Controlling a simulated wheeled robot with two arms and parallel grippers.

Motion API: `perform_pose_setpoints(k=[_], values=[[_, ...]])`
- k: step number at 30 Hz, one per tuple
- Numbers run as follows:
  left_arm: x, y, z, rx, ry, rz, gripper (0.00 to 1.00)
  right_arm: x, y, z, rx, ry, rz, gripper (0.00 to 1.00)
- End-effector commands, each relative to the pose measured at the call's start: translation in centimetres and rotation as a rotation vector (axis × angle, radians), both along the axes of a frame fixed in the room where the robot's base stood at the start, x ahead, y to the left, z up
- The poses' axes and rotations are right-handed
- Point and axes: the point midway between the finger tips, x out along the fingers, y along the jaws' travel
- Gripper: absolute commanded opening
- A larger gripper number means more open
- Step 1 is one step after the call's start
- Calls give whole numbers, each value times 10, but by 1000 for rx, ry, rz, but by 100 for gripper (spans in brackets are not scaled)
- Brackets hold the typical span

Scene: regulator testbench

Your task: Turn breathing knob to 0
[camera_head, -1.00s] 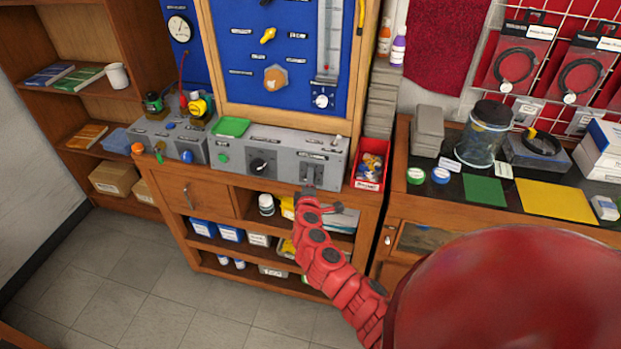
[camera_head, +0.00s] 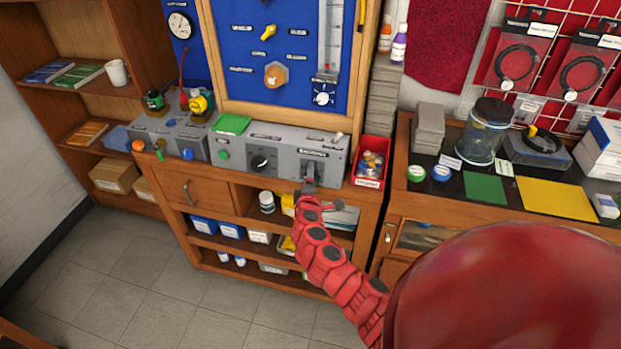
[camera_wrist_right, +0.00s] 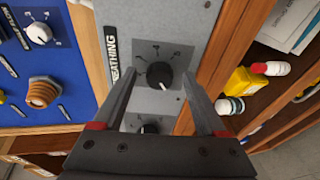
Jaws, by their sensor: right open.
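The breathing knob (camera_wrist_right: 160,75) is a round black knob on a grey panel, next to a black BREATHING label (camera_wrist_right: 118,55). A small light mark shows at its lower edge; the scale figures around it are too small to read surely. My right gripper (camera_wrist_right: 162,80) is open, with one finger on each side of the knob; I cannot tell whether they touch it. In the head view my right gripper (camera_head: 309,186) is at the right part of the grey control box (camera_head: 237,147) and hides the knob there. My left gripper is not in view.
Another black knob (camera_head: 262,163) sits further left on the box. A green pad (camera_head: 232,124) lies on top of it. A red bin (camera_head: 370,162) of small parts stands close on the right. Shelves with bottles and boxes are below. A blue board (camera_head: 275,50) rises behind.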

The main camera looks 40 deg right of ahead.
Motion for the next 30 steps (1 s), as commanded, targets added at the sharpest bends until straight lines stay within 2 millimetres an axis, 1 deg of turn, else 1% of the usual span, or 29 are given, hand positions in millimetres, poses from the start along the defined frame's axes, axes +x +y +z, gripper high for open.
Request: perform_pose_setpoints(k=[5, 11, 24, 28, 30], values=[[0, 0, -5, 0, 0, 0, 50, -13, 10, 3, -2, -2, 1, 74], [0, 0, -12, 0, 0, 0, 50, -38, 30, 9, -2, -2, 5, 74], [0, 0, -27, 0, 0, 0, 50, -98, 77, 23, 1, 0, 3, 74], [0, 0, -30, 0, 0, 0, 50, -113, 88, 28, 1, -1, 4, 74], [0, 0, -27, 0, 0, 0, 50, -121, 95, 32, 0, 1, 4, 74]])
